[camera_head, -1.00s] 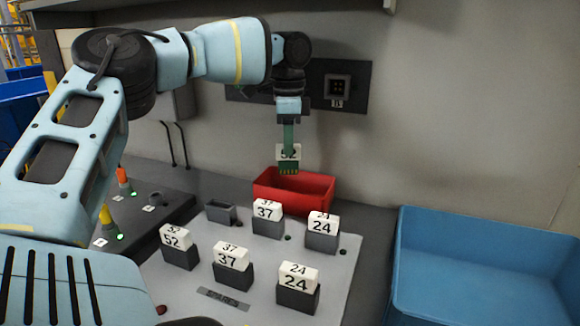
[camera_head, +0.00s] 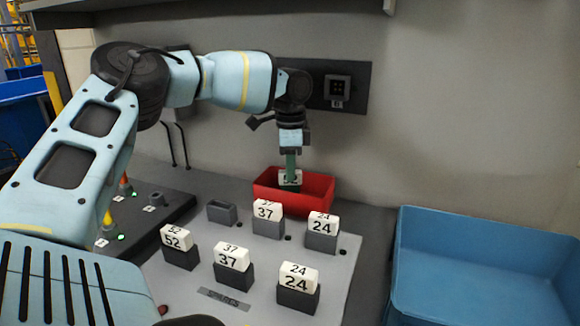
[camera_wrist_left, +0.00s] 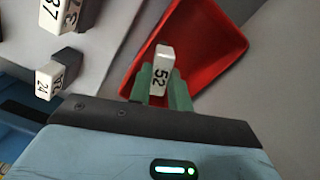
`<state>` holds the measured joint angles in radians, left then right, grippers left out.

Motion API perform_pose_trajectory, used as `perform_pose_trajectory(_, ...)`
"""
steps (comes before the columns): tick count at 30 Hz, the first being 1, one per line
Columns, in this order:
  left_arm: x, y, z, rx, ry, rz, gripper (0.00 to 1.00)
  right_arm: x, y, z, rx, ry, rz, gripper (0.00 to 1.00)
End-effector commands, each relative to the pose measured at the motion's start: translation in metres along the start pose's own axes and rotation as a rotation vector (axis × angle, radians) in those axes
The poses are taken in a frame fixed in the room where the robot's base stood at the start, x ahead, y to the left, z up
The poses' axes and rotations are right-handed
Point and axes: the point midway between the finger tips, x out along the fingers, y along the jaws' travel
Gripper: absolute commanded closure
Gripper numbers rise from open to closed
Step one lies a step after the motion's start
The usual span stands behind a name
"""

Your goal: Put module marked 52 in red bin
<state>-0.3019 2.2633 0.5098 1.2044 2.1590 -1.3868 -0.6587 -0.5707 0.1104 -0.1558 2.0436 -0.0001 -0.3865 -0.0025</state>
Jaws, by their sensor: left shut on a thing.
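My left gripper (camera_head: 291,165) is shut on a white module marked 52 (camera_wrist_left: 162,70). In the head view the held module (camera_head: 289,178) is low in the opening of the red bin (camera_head: 318,196), its lower part hidden by the bin's front wall. In the left wrist view the green fingers (camera_wrist_left: 162,88) grip the module's sides, with the red bin (camera_wrist_left: 222,40) around and below it. I cannot tell whether the module touches the bin floor. Another module marked 52 (camera_head: 174,237) sits in a dark holder on the grey board. My right gripper is not in view.
The grey board (camera_head: 330,268) bears several dark holders with modules marked 37 and 24, and one empty holder (camera_head: 222,212). A large blue bin (camera_head: 420,222) stands at the right. A wall with a dark socket panel (camera_head: 352,98) is behind the red bin.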

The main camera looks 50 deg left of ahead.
Motion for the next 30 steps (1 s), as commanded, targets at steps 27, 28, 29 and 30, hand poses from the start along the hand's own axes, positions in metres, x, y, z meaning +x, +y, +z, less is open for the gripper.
perform_pose_trajectory(27, 0.012, 0.0, 0.0, 0.0, 0.0, 0.0, 0.6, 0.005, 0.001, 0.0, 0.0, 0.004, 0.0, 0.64)
perform_pose_trajectory(28, 0.012, 0.0, 0.0, 0.0, 0.0, 0.0, 0.59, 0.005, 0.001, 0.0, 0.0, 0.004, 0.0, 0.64)
perform_pose_trajectory(29, 0.012, 0.0, 0.0, 0.0, 0.0, 0.0, 0.59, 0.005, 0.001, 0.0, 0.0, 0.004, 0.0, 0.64)
perform_pose_trajectory(30, 0.012, 0.0, 0.0, 0.0, 0.0, 0.0, 0.59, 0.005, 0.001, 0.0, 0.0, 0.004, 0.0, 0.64)
